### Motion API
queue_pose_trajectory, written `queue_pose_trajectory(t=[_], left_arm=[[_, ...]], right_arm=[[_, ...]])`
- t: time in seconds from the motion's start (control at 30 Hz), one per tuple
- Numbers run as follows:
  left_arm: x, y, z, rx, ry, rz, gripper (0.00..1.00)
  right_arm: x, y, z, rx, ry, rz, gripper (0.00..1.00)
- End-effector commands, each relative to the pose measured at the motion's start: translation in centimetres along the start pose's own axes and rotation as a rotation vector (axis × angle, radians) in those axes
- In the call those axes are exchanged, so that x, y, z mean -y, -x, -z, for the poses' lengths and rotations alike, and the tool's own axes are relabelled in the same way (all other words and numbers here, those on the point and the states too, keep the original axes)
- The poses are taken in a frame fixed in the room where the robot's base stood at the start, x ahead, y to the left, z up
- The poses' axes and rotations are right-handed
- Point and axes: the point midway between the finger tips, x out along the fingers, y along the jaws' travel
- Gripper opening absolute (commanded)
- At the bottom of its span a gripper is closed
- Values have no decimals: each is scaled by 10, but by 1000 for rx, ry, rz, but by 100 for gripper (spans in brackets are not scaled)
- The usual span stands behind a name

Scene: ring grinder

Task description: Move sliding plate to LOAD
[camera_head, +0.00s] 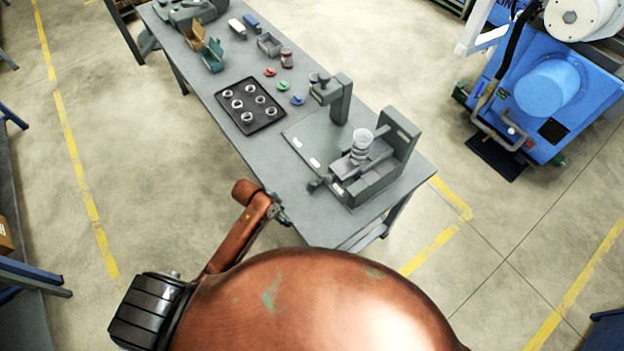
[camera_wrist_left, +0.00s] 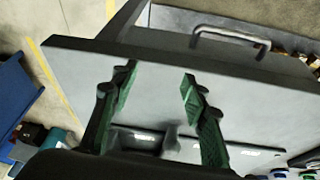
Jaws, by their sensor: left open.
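The grey grinding fixture (camera_head: 405,142) stands at the near end of the table, with an upright plate at its right side. A low block (camera_head: 347,170), which may be the sliding plate, sits in it beside a stack of pale rings (camera_head: 360,146). A dark knob (camera_head: 318,184) sticks out at the fixture's near left. No LOAD mark is legible. My left gripper (camera_head: 283,214) is near the table's front left edge, apart from the fixture. In the left wrist view its green-padded fingers (camera_wrist_left: 158,82) are spread and empty over the grey tabletop. My right gripper is not in view.
A black tray (camera_head: 265,124) with several rings lies farther back on the grey table (camera_head: 230,65). Small coloured parts (camera_head: 283,86) and bins lie beyond it. A blue machine (camera_head: 548,90) stands on the floor at right. A metal handle (camera_wrist_left: 232,36) shows in the wrist view.

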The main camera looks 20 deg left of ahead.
Motion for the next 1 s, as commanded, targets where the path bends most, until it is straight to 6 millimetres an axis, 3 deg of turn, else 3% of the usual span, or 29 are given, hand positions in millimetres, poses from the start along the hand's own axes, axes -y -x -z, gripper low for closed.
queue_pose_trajectory(t=[0.37,0.7,0.87,1.0], left_arm=[[25,16,76,-6,-316,-103,41],[70,35,143,-17,-575,-192,41],[77,38,154,-24,-618,-210,41],[73,24,154,-24,-621,-214,41]], right_arm=[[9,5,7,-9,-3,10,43],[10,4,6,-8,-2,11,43],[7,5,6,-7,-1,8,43],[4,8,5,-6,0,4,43]])
